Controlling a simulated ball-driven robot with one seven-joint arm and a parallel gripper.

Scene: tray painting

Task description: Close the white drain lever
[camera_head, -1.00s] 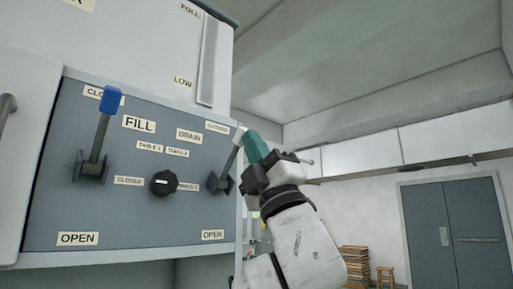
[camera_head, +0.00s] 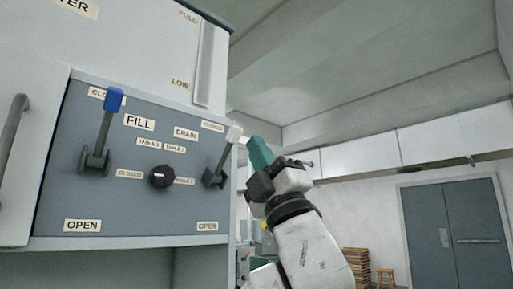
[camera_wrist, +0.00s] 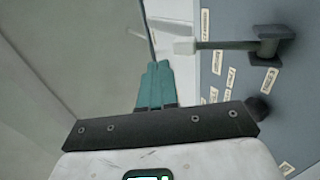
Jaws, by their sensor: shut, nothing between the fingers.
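In the wrist view the lever's knob (camera_wrist: 184,46) points left from the panel. My gripper (camera_head: 254,142) has teal fingers, shut together and empty, just right of the knob in the head view. In the wrist view my gripper (camera_wrist: 157,68) is left of and below the knob, with a visible gap between them.
The blue FILL lever (camera_head: 115,99) stands up on the panel's left. A black dial (camera_head: 162,176) sits between the levers. The cabinet's door handle (camera_head: 12,125) is at far left. Open room lies right of the panel, with grey doors (camera_head: 456,222) far back.

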